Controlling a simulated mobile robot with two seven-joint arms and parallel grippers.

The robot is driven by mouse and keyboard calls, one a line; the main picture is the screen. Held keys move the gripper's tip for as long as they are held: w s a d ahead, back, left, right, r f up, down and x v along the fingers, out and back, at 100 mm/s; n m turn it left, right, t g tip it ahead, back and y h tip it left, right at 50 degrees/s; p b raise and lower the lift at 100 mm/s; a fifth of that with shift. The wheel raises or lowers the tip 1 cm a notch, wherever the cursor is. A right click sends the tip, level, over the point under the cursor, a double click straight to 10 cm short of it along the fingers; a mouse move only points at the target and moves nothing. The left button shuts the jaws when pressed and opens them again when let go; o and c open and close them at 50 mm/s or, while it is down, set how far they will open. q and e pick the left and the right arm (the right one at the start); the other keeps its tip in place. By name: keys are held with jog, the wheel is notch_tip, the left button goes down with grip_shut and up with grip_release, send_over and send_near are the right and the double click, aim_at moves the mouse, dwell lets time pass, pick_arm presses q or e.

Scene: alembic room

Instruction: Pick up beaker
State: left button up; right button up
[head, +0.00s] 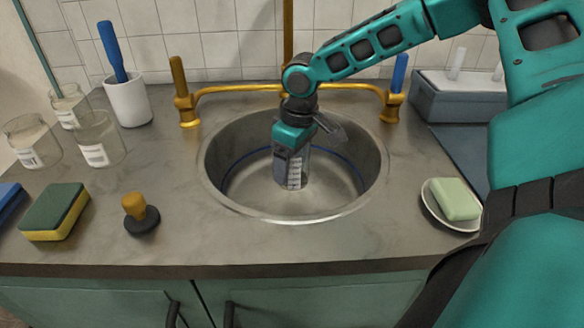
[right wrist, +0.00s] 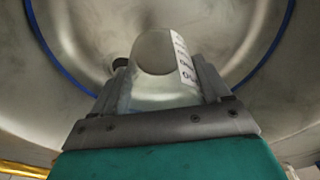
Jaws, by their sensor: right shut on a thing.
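A clear glass beaker (head: 293,172) with a white printed label is inside the round steel sink (head: 222,196). My right gripper (head: 292,160) reaches down into the sink and is shut on the beaker. In the right wrist view, the beaker (right wrist: 160,75) sits between the two fingers of the gripper (right wrist: 162,85), its label on the right side. I cannot tell whether the beaker touches the sink bottom. My left gripper is not in view.
A brass tap (head: 240,87) spans the back of the sink. Several glass jars (head: 100,140) and a white cup with a blue brush (head: 128,100) stand at left. A sponge (head: 55,212) and a plunger-like stopper (head: 140,214) lie front left. Green soap (head: 455,198) sits on a dish at right.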

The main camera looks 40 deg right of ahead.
notch_tip(320, 180, up, 15)
jog(key=p, duration=0.3)
dwell(0.8)
jog(key=g+h+p, duration=0.2)
jog(key=p, duration=0.1)
jog(key=g+h+p, duration=0.1)
jog(key=h+p, duration=0.1)
jog(key=shift+r, duration=0.25)
dwell(0.3)
dwell(1.1)
